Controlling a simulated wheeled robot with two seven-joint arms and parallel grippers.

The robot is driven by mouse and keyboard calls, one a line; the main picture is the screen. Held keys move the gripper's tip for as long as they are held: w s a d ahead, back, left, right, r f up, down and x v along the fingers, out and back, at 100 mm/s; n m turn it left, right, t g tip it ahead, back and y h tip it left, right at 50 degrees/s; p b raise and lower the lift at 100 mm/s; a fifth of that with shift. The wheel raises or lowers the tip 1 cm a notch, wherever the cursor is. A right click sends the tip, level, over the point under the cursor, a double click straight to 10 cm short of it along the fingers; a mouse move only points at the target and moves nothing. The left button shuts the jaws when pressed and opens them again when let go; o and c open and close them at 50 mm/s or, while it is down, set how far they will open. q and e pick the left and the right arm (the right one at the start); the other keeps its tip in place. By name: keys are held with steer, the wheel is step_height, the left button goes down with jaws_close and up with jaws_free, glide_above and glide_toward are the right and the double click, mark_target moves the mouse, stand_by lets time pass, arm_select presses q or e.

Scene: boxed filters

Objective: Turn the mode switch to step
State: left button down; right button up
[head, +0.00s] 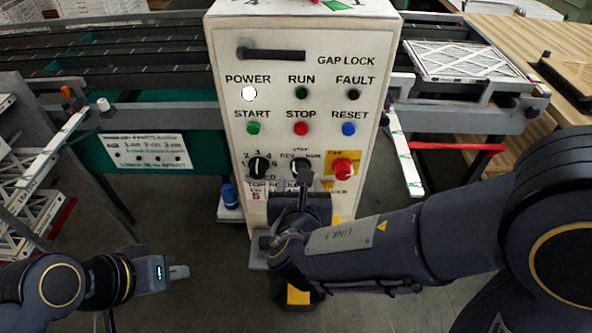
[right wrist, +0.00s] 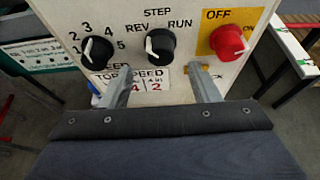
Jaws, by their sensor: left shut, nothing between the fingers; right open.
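The mode switch (head: 302,169) is a round black knob low on the white control panel, under the labels REV, STEP and RUN. It also shows in the right wrist view (right wrist: 160,46), where its white mark points to the upper left, on the REV side. My right gripper (right wrist: 164,78) is open and empty. Its fingertips are just below the switch in that view, one to each side, and do not appear to touch it. In the head view my right wrist hides the panel's lower part. My left gripper (head: 179,272) is shut and empty at the lower left, away from the panel.
A black speed dial (right wrist: 99,49) is left of the switch and a red OFF/ON knob (right wrist: 229,40) right of it, both close. Green, red and blue buttons (head: 301,128) are above. A black handle (head: 270,54) juts out near the panel's top.

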steer(key=x, duration=0.6)
steer(key=shift+f, duration=0.1)
steer(key=shift+c, duration=0.5)
